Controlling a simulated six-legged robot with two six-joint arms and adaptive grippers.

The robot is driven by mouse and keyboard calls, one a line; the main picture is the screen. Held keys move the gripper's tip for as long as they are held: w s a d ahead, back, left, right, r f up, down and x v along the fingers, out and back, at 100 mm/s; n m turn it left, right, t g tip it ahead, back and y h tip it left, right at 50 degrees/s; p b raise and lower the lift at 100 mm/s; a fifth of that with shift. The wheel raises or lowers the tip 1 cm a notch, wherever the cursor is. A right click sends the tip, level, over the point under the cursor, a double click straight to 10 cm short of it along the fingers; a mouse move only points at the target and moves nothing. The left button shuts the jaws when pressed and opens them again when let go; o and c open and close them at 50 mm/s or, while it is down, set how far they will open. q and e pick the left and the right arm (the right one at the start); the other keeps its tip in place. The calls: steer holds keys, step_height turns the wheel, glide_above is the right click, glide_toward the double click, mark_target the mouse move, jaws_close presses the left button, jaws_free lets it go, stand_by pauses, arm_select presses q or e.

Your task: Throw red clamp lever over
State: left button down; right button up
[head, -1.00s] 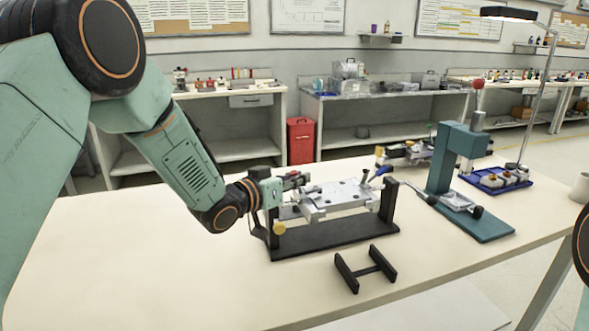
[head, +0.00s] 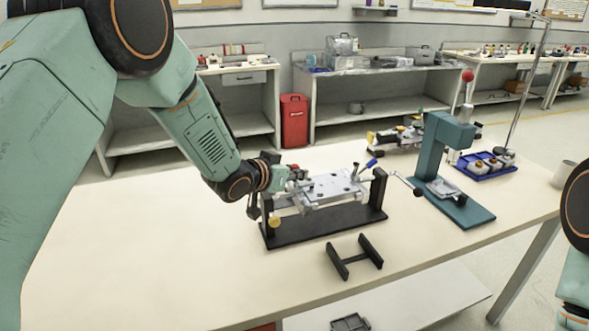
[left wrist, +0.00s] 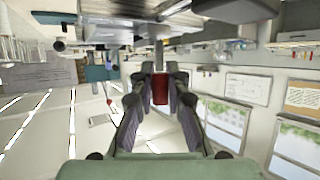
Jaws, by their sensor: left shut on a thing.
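A metal clamp fixture (head: 330,188) with a grey plate sits between black uprights on a black base (head: 322,228) on the table. My left gripper (head: 294,177) is at the fixture's left end. It is shut on the red clamp lever, whose red end (head: 294,167) shows small beside the fingers. In the left wrist view the red lever (left wrist: 160,88) sits between the two fingers (left wrist: 160,100). The fingers hide most of the lever in the head view. A blue-handled lever (head: 371,163) stands at the fixture's right end. A yellow knob (head: 274,221) is low at its left.
A black H-shaped stand (head: 354,258) lies in front of the fixture. To the right stand a teal press (head: 437,160) with a red ball handle, a blue tray (head: 486,165) and a cup (head: 564,174). The table's left front is clear.

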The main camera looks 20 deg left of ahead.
arm_select(q)
steer(key=c, duration=1.3)
jaws_free()
steer(key=v, duration=1.2)
